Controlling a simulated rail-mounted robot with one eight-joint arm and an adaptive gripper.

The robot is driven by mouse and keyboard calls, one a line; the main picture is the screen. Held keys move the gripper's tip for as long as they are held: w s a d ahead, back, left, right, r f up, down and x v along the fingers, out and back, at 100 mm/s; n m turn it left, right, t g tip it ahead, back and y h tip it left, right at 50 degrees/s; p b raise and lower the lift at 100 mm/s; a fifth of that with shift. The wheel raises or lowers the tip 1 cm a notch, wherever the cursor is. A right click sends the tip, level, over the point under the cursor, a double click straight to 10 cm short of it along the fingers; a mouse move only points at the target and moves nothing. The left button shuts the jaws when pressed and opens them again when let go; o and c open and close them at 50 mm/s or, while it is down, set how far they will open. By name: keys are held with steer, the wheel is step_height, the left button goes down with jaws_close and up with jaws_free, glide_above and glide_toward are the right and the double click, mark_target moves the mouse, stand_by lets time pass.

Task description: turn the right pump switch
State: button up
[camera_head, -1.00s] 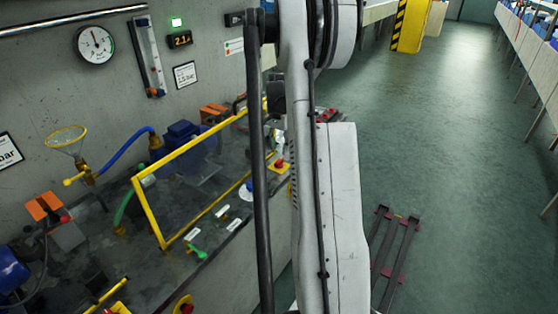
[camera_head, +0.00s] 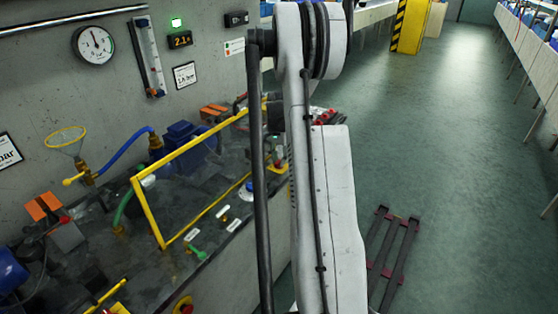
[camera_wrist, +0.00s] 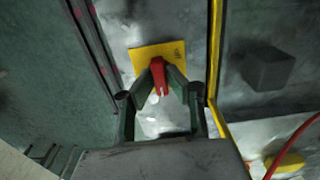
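In the wrist view, a red switch handle (camera_wrist: 158,76) stands on a yellow square plate (camera_wrist: 145,56) on the grey bench top. My gripper (camera_wrist: 159,78) is at the handle, with one dark fingertip on each side. The fingers slope inward and look closed against the handle, which shows between them. In the head view, my arm hides most of the gripper and this part of the bench. Another red knob on a yellow base (camera_head: 184,305) is at the bottom edge of the head view.
A yellow frame (camera_head: 149,212) rises from the bench left of my arm; its bar (camera_wrist: 214,55) runs close to the right of my gripper in the wrist view. A dark block (camera_wrist: 268,68) sits beyond it. The floor (camera_head: 440,150) is open to the right, with a dark rack (camera_head: 392,245).

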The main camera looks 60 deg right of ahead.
steer(key=shift+n, duration=0.3)
jaws_close()
steer(key=n+b, duration=0.2)
steer(key=n, duration=0.1)
steer(key=shift+f, duration=0.1)
steer(key=n+b, duration=0.2)
steer(key=n, duration=0.3)
steer(key=shift+n+b, duration=0.35)
steer(key=shift+n, duration=0.05)
steer(key=n+b, duration=0.1)
steer(key=n, duration=0.3)
steer(key=shift+n+b, duration=0.55)
steer(key=shift+n, duration=1.75)
steer(key=o, duration=0.7)
jaws_free()
steer(key=shift+o, duration=0.2)
steer(key=shift+r, duration=0.25)
